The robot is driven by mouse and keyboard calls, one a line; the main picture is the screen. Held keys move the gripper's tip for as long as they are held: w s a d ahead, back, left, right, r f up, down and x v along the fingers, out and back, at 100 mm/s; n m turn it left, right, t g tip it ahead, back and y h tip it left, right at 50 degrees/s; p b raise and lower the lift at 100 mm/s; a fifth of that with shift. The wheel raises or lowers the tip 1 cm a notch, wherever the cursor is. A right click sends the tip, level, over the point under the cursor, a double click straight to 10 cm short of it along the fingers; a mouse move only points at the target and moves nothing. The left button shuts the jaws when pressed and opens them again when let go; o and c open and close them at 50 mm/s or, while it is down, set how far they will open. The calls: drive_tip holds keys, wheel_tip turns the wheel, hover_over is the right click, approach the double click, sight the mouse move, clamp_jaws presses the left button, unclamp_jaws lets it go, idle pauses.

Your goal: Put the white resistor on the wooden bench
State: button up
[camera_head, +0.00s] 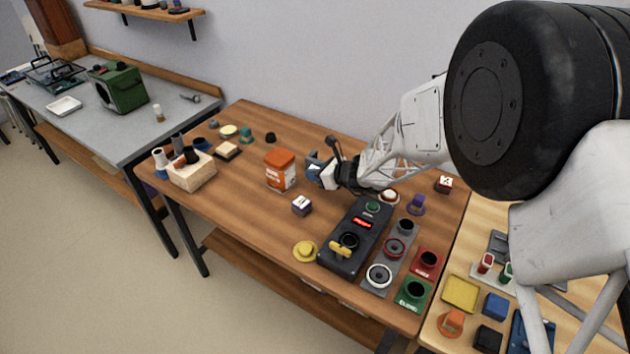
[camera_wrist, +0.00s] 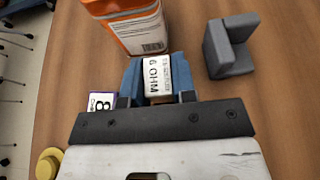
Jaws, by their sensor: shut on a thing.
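The white resistor (camera_wrist: 158,76), a pale block marked "6 OHM", sits between the blue fingers of my gripper (camera_wrist: 158,80) in the wrist view. My gripper is shut on it. In the head view my gripper (camera_head: 316,168) is over the brown wooden bench (camera_head: 240,200), just right of the orange and white box (camera_head: 281,170). The resistor cannot be made out clearly in the head view. I cannot tell whether it touches the bench top.
A white and purple block (camera_head: 301,205) lies in front of my gripper. A grey bracket (camera_wrist: 230,48) stands close by in the wrist view. A black control box (camera_head: 350,238) is at front right. Bare wood lies left of the orange box. A grey bench (camera_head: 90,125) stands further left.

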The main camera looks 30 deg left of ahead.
drive_tip(key=shift+f, duration=1.8)
drive_tip(key=shift+f, duration=0.15)
drive_tip(key=o, duration=0.9)
drive_tip(key=shift+r, duration=0.2)
drive_tip(key=shift+d+r, duration=0.1)
drive_tip(key=shift+d, duration=0.2)
drive_tip(key=v, duration=1.1)
drive_tip(key=shift+d+r, duration=0.1)
drive_tip(key=shift+d, duration=0.05)
